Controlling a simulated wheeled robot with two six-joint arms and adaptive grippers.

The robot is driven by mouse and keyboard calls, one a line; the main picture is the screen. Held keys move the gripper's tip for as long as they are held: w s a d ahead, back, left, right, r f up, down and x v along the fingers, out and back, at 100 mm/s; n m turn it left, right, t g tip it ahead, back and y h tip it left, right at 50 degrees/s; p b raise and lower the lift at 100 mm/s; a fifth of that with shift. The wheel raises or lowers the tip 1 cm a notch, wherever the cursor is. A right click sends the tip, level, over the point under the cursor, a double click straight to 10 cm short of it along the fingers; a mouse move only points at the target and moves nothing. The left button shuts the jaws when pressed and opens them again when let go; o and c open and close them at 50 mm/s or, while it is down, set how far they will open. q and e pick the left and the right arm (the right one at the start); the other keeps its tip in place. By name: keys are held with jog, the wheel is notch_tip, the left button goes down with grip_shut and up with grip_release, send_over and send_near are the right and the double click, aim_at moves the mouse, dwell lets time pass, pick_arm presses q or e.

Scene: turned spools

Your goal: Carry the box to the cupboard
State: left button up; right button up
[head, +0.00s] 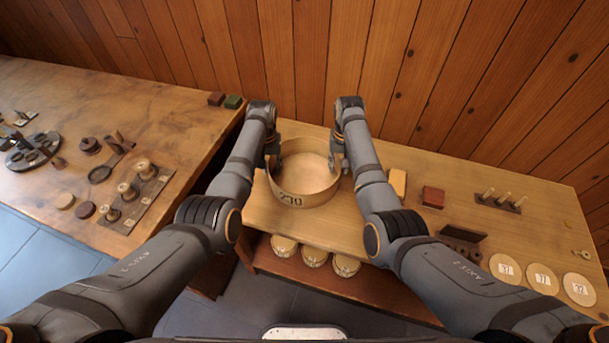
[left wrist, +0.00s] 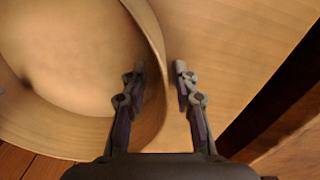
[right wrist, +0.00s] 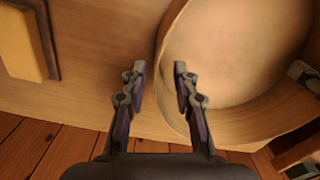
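The box is a round, pale wooden one without a lid (head: 305,192), marked 230 on its front; it stands on the right-hand bench. Its rim also shows in the left wrist view (left wrist: 153,40) and the right wrist view (right wrist: 170,35). My left gripper (left wrist: 159,68) is open, one finger over the inside and one outside the rim, with gaps beside the wall. My right gripper (right wrist: 159,68) is open at the opposite rim in the same way. In the head view my arms partly hide both grippers. I cannot make out a separate cupboard.
The right-hand bench (head: 455,177) has a lower shelf with three round boxes (head: 314,257). A brown block (head: 433,197), a peg rack (head: 501,200) and round numbered discs (head: 543,279) lie to the right. The left-hand bench (head: 60,95) holds spools and tools. A plank wall (head: 430,60) stands behind.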

pick_arm(q)
jog(key=shift+w+f, duration=0.1)
jog(key=shift+f, duration=0.65)
pick_arm(e)
jog(key=shift+w+f, duration=0.15)
jog(key=shift+f, duration=0.55)
pick_arm(q)
jog(key=shift+r, duration=0.1)
grip_shut()
pick_arm(e)
grip_shut()
jog(key=shift+r, duration=0.1)
